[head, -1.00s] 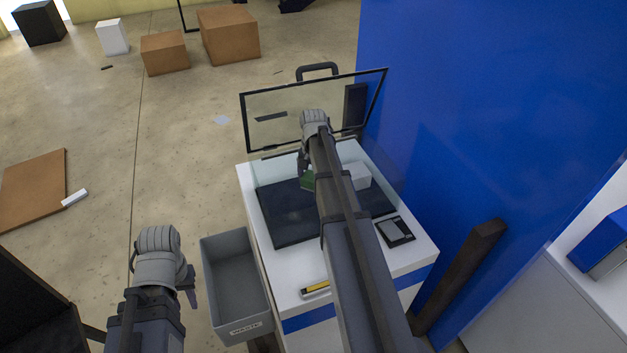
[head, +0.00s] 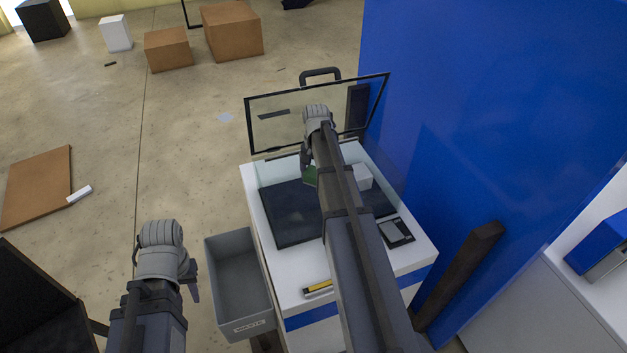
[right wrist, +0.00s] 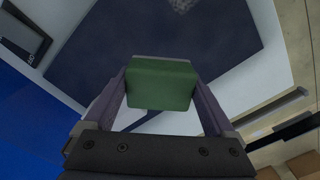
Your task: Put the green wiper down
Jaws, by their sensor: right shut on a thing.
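The green wiper (right wrist: 160,84) sits between the two fingers of my right gripper (right wrist: 160,90) in the right wrist view, which is shut on it. In the head view only a small part of the green wiper (head: 311,177) shows beside the right gripper (head: 307,165), over the far part of the dark panel (head: 285,222) on the white worktop. I cannot tell whether the wiper touches the panel. My left gripper (head: 192,283) hangs left of the waste bin, away from the worktop; its jaw opening is not clear.
A grey bin (head: 240,275) is on the worktop's left side. A yellow-and-black tool (head: 318,288), a small dark device (head: 395,232) and a white block (head: 362,177) are on the worktop. A framed glass lid (head: 280,125) stands open behind; a blue wall (head: 480,120) is at right.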

